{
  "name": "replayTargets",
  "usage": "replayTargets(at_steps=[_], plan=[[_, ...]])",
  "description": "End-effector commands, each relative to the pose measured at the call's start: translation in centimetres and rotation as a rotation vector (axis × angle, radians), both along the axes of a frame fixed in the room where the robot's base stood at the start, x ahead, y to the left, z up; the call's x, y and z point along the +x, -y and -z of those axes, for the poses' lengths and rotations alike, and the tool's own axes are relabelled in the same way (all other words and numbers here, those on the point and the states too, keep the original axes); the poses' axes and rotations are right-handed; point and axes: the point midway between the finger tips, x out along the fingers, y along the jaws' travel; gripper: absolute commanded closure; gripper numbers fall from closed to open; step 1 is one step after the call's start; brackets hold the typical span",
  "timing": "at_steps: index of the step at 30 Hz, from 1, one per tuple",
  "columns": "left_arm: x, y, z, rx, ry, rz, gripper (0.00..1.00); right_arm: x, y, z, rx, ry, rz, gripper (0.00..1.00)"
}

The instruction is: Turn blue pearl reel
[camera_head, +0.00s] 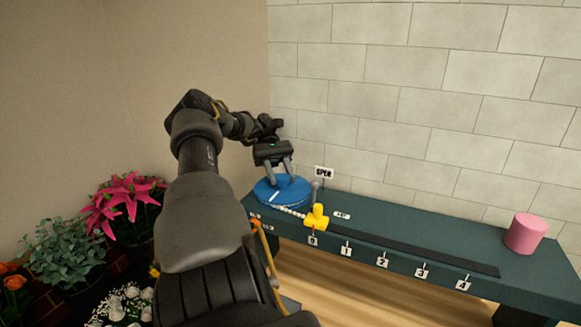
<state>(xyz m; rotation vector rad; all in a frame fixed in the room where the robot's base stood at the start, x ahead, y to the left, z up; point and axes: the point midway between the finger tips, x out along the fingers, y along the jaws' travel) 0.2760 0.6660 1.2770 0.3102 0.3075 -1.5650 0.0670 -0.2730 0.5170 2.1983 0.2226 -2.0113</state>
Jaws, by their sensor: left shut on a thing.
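The blue pearl reel (269,193) is a flat blue disc with a white mark, lying at the left end of the dark green bench. My left gripper (281,178) reaches down onto it from above, its two fingers shut on the reel's upper part. The part between the fingers is mostly hidden. A short string of white pearls (291,212) runs from the reel to a yellow piece (316,217) beside the 0 mark. My right gripper is not in view.
The bench (400,232) has a dark strip (420,250) and number tags 0 to 4 along its front. An OPEN sign (324,172) stands behind the reel. A pink cylinder (525,233) stands at the right. Flowers (125,197) fill the lower left.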

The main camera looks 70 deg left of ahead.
Motion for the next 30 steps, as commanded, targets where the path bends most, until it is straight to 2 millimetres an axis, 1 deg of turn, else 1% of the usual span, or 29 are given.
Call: replayTargets(at_steps=[2, 14, 15, 18, 19, 27, 30], plan=[[-0.24, -0.11, -0.17, 0.0, 0.001, 0.004, 1.0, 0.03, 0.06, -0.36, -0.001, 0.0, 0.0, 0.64], [-0.36, -0.16, -0.01, 0.001, 0.0, 0.005, 1.0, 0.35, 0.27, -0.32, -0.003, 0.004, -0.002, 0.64], [-0.36, -0.16, -0.01, 0.001, 0.0, 0.005, 0.58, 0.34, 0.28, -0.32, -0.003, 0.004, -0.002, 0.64], [-0.34, -0.15, -0.01, 0.001, 0.001, 0.006, 0.45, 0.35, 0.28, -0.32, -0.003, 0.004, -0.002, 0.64], [-0.33, -0.15, -0.01, 0.001, 0.001, 0.006, 0.41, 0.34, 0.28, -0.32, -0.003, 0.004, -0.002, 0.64], [-0.27, -0.13, -0.06, 0.0, 0.001, 0.006, 0.41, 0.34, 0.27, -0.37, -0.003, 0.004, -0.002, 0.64], [-0.28, -0.15, -0.65, 0.001, 0.0, 0.005, 0.41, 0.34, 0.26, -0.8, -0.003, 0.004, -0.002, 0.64]])
